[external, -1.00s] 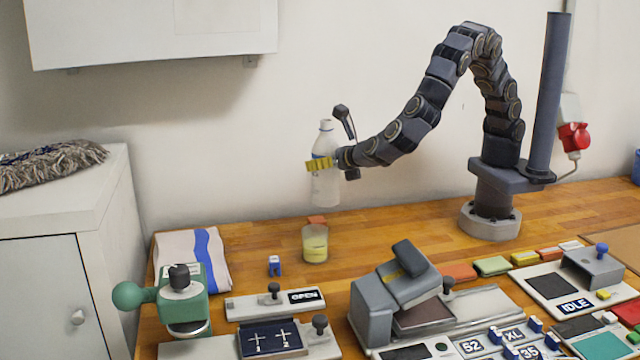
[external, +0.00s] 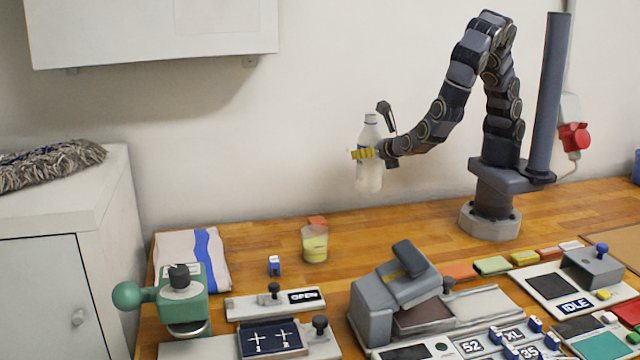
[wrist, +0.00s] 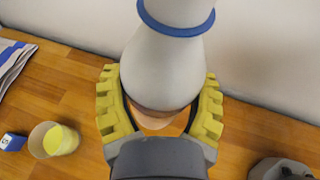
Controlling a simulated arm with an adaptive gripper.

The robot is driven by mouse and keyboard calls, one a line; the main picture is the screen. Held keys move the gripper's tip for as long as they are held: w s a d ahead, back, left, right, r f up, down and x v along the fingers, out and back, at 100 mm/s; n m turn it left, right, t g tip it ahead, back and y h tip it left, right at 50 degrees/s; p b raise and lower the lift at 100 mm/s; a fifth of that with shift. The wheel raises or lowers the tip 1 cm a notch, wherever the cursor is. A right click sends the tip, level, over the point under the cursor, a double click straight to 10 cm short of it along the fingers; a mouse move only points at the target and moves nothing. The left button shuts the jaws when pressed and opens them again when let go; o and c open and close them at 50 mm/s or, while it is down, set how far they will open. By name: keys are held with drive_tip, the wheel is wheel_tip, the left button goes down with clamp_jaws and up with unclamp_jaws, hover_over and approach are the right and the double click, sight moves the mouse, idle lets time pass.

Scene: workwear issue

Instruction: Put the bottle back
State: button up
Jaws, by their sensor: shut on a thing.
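A white translucent bottle (external: 369,178) with a blue ring near its neck is upright in the air above the back of the wooden table. My gripper (external: 362,153) has its yellow fingers shut around the bottle's upper body. In the wrist view the bottle (wrist: 165,70) stands between the ribbed yellow fingers of my gripper (wrist: 160,108), with the blue ring above them. The bottle is clear of the table and of other objects.
A press-like grey device (external: 400,290) stands in front. The table (external: 420,225) is bare beneath the bottle.

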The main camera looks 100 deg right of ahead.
drive_tip(key=shift+f, duration=5.55)
drive_tip(key=shift+f, duration=0.1)
drive_tip(key=o, duration=1.2)
drive_tip(key=shift+c, duration=0.2)
